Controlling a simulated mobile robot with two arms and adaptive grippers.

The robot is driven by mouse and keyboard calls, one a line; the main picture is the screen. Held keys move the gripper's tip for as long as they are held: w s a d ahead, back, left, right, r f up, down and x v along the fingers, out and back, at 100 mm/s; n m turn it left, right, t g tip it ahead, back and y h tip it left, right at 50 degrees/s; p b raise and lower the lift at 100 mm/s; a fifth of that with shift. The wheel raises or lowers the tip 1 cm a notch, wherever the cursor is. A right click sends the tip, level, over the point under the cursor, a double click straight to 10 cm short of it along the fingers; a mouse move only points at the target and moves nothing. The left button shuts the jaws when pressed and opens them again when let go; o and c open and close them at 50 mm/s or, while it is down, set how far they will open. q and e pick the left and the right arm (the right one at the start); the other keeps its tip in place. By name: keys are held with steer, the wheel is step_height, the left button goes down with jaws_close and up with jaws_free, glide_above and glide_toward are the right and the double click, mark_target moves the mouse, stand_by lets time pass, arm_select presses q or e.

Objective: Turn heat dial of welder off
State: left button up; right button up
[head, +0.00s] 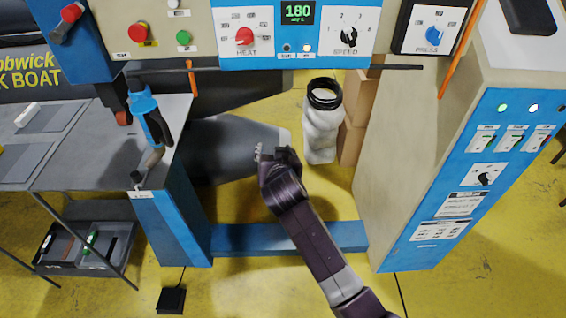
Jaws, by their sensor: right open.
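The welder's control panel (200,48) spans the top of the head view. The dial's exact pointer setting is too small to tell. My right gripper (271,153) is below the panel, well apart from the dial, with its arm reaching up from the bottom. It is open and holds nothing that I can see. My left gripper is not in view.
A black speed knob (348,38) and a blue pressure knob (433,38) sit to the right. Red and green buttons are left of the heat dial. A blue hand tool (147,112) stands by the grey table (90,150). A cabinet (440,170) stands at right.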

steer(key=shift+n+g, duration=0.3)
steer(key=shift+g, duration=0.1)
steer(key=f, duration=0.1)
steer(key=d+f, duration=0.1)
steer(key=f, duration=0.3)
steer(key=shift+s+d+f, duration=0.2)
steer(key=shift+d, duration=0.05)
steer(key=s+d+f+n+g, duration=0.1)
steer(key=s+d+f+g, duration=0.15)
steer(key=s+f, duration=0.7)
steer(key=s+d+f+n+g, duration=0.15)
steer(key=s+d+f, duration=0.3)
steer(key=f, duration=0.95)
steer(key=s+d+f+g, duration=0.2)
steer(key=s+f, duration=0.6)
steer(key=f, duration=0.4)
steer(key=s+d+f+g, duration=0.1)
steer(key=s+d+f, duration=0.3)
steer(key=s, duration=0.7)
steer(key=s+d+f+g, duration=0.2)
steer(key=s+d+f, duration=0.3)
steer(key=s, duration=0.7)
steer(key=s+d+f+g, duration=0.2)
steer(key=s+d+f, duration=0.2)
steer(key=s, duration=0.8)
steer(key=shift+s+d+f+h, duration=0.2)
steer(key=shift+f+h, duration=0.2)
steer(key=shift+f, duration=0.4)
